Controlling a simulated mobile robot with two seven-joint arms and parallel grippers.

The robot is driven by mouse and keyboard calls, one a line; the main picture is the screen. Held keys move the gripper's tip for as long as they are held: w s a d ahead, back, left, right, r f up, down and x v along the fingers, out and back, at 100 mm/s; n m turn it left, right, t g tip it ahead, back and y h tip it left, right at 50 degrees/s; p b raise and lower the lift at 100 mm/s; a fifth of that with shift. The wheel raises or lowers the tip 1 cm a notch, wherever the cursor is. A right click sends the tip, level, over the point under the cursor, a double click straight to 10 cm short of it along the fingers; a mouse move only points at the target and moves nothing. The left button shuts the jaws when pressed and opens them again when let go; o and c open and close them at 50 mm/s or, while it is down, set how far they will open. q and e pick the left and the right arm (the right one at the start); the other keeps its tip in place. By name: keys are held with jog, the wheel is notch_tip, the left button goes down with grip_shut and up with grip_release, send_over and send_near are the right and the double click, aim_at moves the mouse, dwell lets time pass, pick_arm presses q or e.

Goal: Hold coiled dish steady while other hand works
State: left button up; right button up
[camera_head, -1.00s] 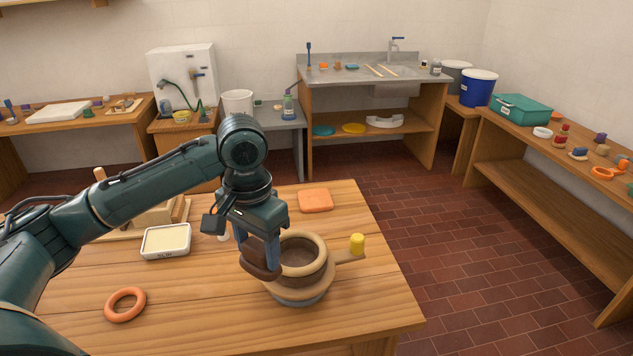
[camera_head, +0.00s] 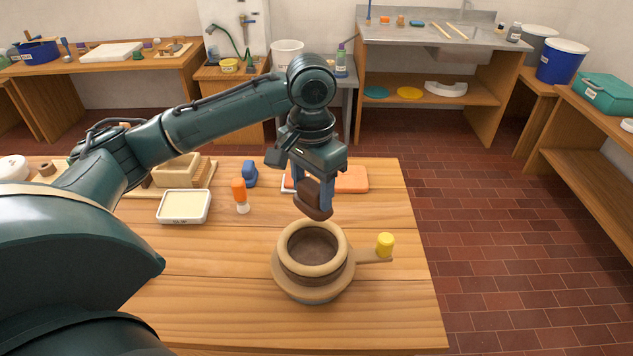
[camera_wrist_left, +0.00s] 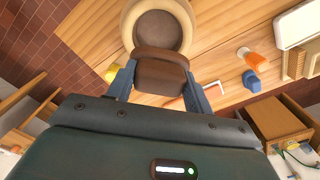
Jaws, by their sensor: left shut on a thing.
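The coiled dish (camera_head: 313,252), with a tan coil rim and dark brown inside, sits upright on a round tan wheel (camera_head: 282,272) on the wooden table. It also shows at the top of the left wrist view (camera_wrist_left: 131,22). My left gripper (camera_head: 314,198) is shut on a dark brown curved piece (camera_head: 312,208), also seen between the blue fingers in the left wrist view (camera_wrist_left: 160,72). In the head view the piece is just behind the dish's far rim, apparently raised above the table; the gap is hard to judge. My right gripper is not in view.
A yellow knob (camera_head: 385,244) stands on an arm at the wheel's right. An orange slab (camera_head: 352,180) lies behind my gripper. A slip tray (camera_head: 184,206), an orange-handled tool (camera_head: 240,193) and a blue object (camera_head: 249,174) are left. The table's front right is clear.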

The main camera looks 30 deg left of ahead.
pick_arm(q)
jog(key=w, duration=0.1)
jog(key=w+a+f, duration=0.1)
jog(key=shift+w+a+f, duration=0.2)
jog(key=shift+w+a, duration=0.1)
jog(key=s+a, duration=0.2)
jog(key=s, duration=0.4)
jog(key=s+d, duration=0.1)
jog(key=d, duration=0.6)
jog(key=w, duration=0.6)
jog(key=shift+s+a+r, duration=0.45)
jog(key=shift+s+a, duration=0.15)
jog(key=shift+a, duration=0.15)
jog(key=shift+s+a+r, duration=0.45)
jog(key=shift+s+a, duration=0.15)
jog(key=shift+a, duration=0.15)
jog(key=a+r, duration=0.3)
jog(key=a, duration=0.9)
